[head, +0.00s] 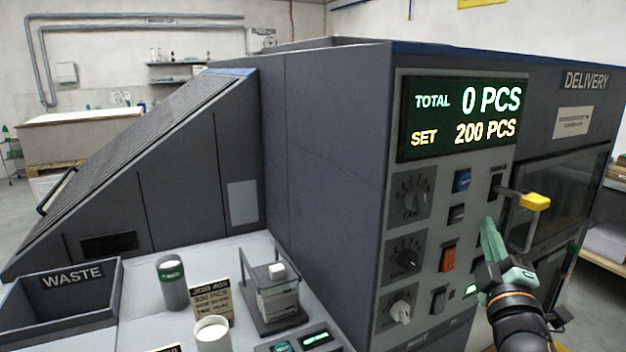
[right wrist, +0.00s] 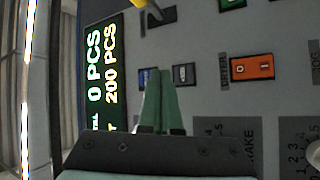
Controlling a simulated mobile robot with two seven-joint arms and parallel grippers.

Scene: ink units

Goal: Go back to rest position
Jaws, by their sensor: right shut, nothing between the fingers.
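My right gripper (head: 489,226) is shut and empty, its green fingers pointing up in front of the machine's control panel (head: 428,285). In the right wrist view the closed fingertips (right wrist: 161,72) lie over the panel near a small dark switch (right wrist: 185,74). I cannot tell whether they touch the panel. A blue switch (head: 462,181) and an orange rocker switch (head: 448,259) sit left of the gripper in the head view. The display (head: 460,115) reads TOTAL 0 PCS and SET 200 PCS. My left gripper is not in view.
A yellow-tipped lever (head: 535,201) sticks out just right of my right gripper. The delivery window (head: 560,200) is further right. On the lower left ledge stand a waste bin (head: 95,305), a dark green-labelled cylinder (head: 172,284), a white-topped cup (head: 212,335) and a small stand (head: 275,320).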

